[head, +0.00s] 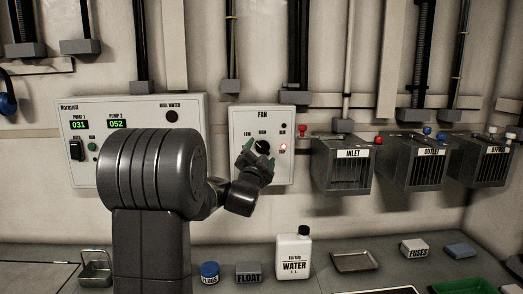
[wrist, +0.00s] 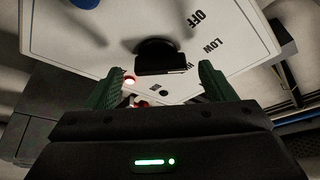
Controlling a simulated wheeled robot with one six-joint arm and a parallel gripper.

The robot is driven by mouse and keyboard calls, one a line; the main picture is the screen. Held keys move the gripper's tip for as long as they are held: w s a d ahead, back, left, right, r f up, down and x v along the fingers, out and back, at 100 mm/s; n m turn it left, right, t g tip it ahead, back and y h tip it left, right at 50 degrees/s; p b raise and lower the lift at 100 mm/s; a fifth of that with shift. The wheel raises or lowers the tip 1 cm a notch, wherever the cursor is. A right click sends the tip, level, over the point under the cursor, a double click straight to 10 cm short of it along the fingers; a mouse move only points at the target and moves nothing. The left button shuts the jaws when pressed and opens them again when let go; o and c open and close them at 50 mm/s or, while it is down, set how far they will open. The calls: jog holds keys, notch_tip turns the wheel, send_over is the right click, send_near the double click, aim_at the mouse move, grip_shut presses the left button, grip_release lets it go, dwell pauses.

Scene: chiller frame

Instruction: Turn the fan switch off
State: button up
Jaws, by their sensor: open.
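The fan panel (head: 240,121) is a white box on the wall marked FAN. Its switch is a black knob (head: 263,146), also in the wrist view (wrist: 157,50). LOW and HIGH show in the head view. OFF and LOW read clearly in the wrist view, with HIGH partly hidden by the knob. I cannot tell which mark the knob points to. My gripper (head: 247,153) is in front of the panel at the knob. In the wrist view its green fingers (wrist: 158,84) are apart, with the knob just beyond the gap between them; contact is not clear.
A red lamp (head: 283,147) glows on the fan panel; the lamp above it is dark. The pump panel (head: 136,106) is left of the fan panel. The INLET cage box (head: 342,170) is close on its right. A water bottle (head: 293,256) stands on the bench below.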

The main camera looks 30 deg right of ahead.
jog(key=shift+x, duration=0.9)
jog(key=c, duration=1)
